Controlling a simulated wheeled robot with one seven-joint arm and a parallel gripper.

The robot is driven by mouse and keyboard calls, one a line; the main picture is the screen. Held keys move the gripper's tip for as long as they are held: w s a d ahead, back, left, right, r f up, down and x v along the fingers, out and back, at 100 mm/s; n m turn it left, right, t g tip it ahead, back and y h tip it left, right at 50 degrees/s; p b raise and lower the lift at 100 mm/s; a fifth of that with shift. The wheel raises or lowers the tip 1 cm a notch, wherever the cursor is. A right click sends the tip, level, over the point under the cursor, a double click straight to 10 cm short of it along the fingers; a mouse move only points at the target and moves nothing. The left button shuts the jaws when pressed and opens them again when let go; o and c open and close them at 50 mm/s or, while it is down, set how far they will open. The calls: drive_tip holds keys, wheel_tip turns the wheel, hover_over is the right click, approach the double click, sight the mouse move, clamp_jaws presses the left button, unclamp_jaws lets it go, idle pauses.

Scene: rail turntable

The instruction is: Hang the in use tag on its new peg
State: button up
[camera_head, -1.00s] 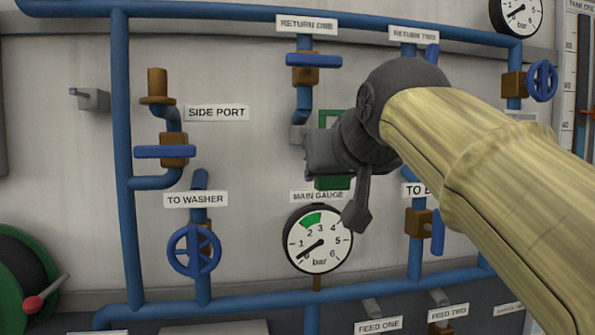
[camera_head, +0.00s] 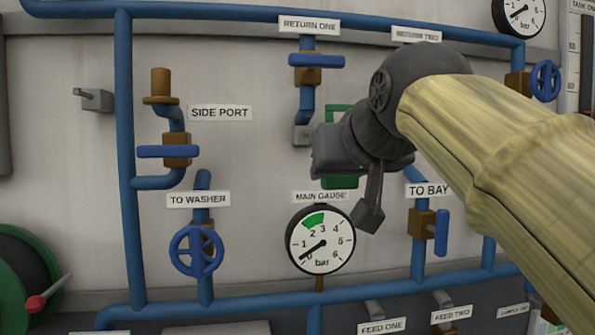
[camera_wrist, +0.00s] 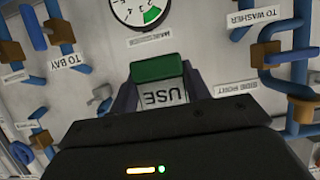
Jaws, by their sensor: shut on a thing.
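The in use tag is green with a white label; in the wrist view its green end (camera_wrist: 160,67) and the letters "USE" show upside down between my fingers. In the head view, green parts of the tag (camera_head: 340,182) show above and below my gripper (camera_head: 335,155), which hides its middle. My gripper is shut on the tag, in front of the panel, above the main gauge. A grey bracket with a short peg (camera_head: 95,98) is on the wall left of the side port. A grey block (camera_head: 302,135) below RETURN ONE is partly hidden by my gripper.
Blue pipes (camera_head: 125,150) stand out from the panel, with a side port valve (camera_head: 176,150), a washer handwheel (camera_head: 196,250) and a main gauge (camera_head: 320,240). A hose reel (camera_head: 20,290) is at lower left.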

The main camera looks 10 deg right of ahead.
drive_tip(key=shift+s+r+b, duration=0.2)
drive_tip(key=shift+s+b, duration=2.15)
drive_tip(key=shift+s, duration=0.3)
drive_tip(key=shift+w, duration=0.15)
drive_tip(key=w+p, duration=0.3)
drive_tip(key=shift+p, duration=0.3)
drive_tip(key=shift+w, duration=0.2)
